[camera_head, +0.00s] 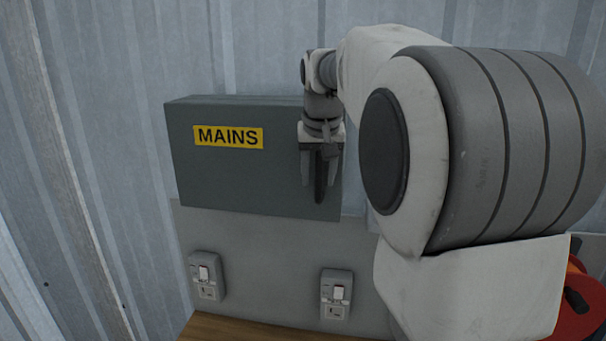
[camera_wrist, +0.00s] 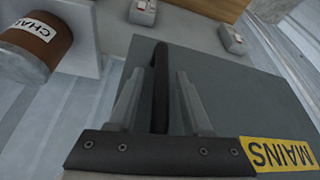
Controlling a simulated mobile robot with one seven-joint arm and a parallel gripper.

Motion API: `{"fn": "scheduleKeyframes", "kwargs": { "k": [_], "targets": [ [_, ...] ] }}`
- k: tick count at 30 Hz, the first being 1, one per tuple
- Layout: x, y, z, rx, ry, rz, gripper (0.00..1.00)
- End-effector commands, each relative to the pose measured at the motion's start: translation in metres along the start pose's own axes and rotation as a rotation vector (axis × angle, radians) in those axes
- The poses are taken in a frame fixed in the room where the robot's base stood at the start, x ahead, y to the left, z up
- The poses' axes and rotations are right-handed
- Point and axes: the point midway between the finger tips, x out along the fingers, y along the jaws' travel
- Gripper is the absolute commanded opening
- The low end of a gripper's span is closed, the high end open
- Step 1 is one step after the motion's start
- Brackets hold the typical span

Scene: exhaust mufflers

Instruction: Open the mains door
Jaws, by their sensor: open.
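The grey mains box (camera_head: 240,177) hangs on the wall with a yellow "MAINS" label (camera_head: 228,137) on its front door; the door looks shut. In the wrist view the box (camera_wrist: 235,105) and its label (camera_wrist: 277,153) appear upside down. My gripper (camera_head: 318,180) points down in front of the right part of the door. In the wrist view my gripper (camera_wrist: 160,80) is open, with one finger on each side of a long black handle (camera_wrist: 160,65). Gaps show between the handle and both fingers. My arm hides the box's right edge in the head view.
Two wall sockets (camera_head: 206,276) and (camera_head: 336,294) sit below the box on a grey panel, above a wooden surface (camera_head: 250,328). A brown cylinder with a partly visible label (camera_wrist: 30,50) stands near the box in the wrist view. A red-orange object (camera_head: 580,305) is at lower right.

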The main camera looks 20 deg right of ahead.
Motion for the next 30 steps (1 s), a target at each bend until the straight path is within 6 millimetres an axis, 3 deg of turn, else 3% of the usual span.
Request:
{"fn": "scheduleKeyframes", "kwargs": {
  "k": [4, 12, 30],
  "targets": [
    [0.0000, 0.0000, 0.0001, 0.000, 0.000, 0.000, 0.50],
    [-0.0002, 0.0001, 0.0001, 0.000, -0.001, 0.000, 0.01],
    [-0.0006, 0.0000, 0.0001, 0.000, -0.001, 0.000, 0.00]
  ]
}}
